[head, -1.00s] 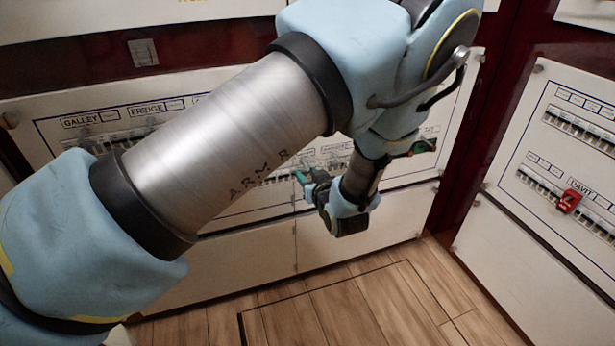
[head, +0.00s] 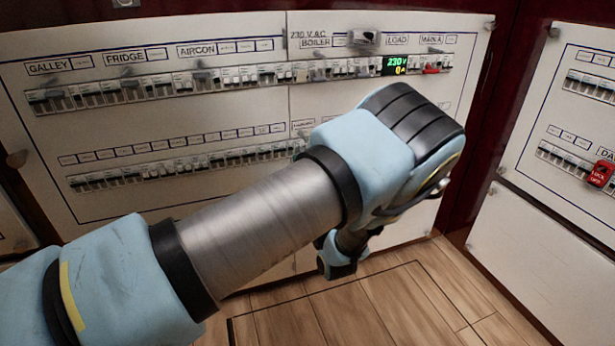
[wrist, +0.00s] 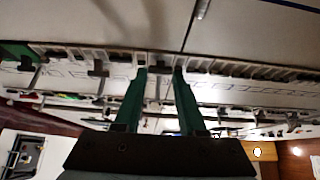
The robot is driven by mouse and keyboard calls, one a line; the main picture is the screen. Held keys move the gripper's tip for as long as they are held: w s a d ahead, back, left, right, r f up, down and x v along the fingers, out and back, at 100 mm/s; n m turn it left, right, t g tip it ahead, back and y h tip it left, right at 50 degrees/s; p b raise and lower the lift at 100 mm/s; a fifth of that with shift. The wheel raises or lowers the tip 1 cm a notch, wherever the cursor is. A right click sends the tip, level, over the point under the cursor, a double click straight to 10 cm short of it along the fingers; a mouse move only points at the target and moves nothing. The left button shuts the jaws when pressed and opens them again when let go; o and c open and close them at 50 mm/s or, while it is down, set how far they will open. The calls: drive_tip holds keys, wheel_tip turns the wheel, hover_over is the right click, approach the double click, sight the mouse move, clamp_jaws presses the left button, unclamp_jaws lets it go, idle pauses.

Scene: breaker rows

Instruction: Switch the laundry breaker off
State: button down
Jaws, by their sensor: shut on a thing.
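My gripper (wrist: 159,72) shows in the wrist view as two green fingers reaching to a row of breakers (wrist: 95,60). The fingers are a little apart, shut on a small breaker toggle between their tips. In the head view my arm hides the fingers and the toggle. The lower breaker row (head: 215,162) runs behind my arm there. A small label (head: 302,125) above its right part is too blurred to read surely, so I cannot tell whether the held toggle is the laundry breaker. Its on or off position is unclear.
The upper breaker row (head: 150,85) has labels such as GALLEY and BOILER, a lit display (head: 396,66) and a red piece (head: 431,71). A side panel on the right carries a red lock-off tag (head: 600,173). The wooden floor (head: 390,305) is clear.

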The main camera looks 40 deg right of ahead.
drive_tip(key=shift+w+f+t+h+b, duration=0.25)
drive_tip(key=shift+f+t+b, duration=0.35)
drive_tip(key=shift+b, duration=0.4)
drive_tip(key=shift+r, duration=0.2)
drive_tip(key=shift+c, duration=2.4)
unclamp_jaws()
drive_tip(key=p+v, duration=0.1)
drive_tip(key=v, duration=0.9)
drive_tip(key=shift+s+f, duration=0.15)
drive_tip(key=shift+f, duration=0.3)
